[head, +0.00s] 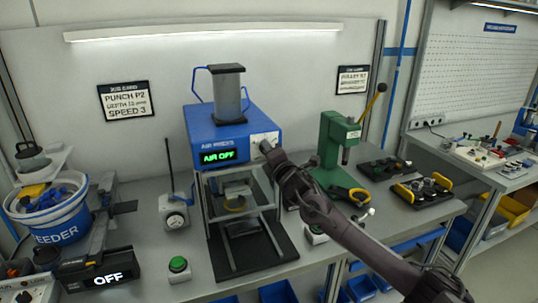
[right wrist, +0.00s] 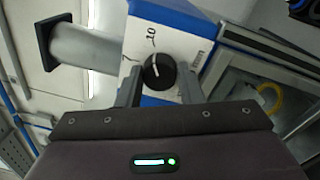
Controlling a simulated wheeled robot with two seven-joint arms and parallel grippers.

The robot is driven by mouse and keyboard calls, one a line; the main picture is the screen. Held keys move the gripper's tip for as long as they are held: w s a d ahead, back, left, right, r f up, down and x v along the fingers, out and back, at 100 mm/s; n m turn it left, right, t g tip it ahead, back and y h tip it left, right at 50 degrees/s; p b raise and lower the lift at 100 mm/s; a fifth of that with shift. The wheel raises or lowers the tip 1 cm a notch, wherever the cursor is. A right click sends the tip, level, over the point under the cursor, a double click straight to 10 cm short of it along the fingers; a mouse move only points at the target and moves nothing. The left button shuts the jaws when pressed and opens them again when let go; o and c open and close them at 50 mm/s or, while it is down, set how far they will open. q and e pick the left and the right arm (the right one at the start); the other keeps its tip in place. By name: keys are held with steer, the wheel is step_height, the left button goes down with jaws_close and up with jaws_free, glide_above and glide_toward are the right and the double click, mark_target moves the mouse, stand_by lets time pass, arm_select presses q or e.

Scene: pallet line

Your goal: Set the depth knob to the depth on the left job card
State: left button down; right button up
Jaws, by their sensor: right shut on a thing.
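The left job card (head: 127,101) on the back wall reads PUNCH P2, a depth that looks like 12 mm, and SPEED 3. The blue air press (head: 232,135) stands on the bench, its display reading AIR OFF. My right gripper (head: 268,149) is at the white panel on the right of the press front. In the right wrist view its jaws are shut on a black knob (right wrist: 158,72), one finger on each side. The knob's white pointer line points up, near a mark reading 10. Another mark, perhaps 7, shows to its left. My left gripper is not in view.
A green arbor press (head: 335,145) with a lever stands right of the blue press. A right job card (head: 352,80) hangs behind it. A green button box (head: 178,268), a dial box (head: 176,215) and a feeder bucket (head: 55,225) stand to the left.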

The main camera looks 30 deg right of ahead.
stand_by(0.3)
steer(key=o, duration=1)
steer(key=shift+c, duration=0.2)
steer(key=shift+s, duration=0.1)
steer(key=b+v, duration=0.2)
steer(key=v, duration=0.5)
steer(key=shift+s+b, duration=0.35)
steer(key=shift+b, duration=0.05)
steer(key=shift+a, duration=0.1)
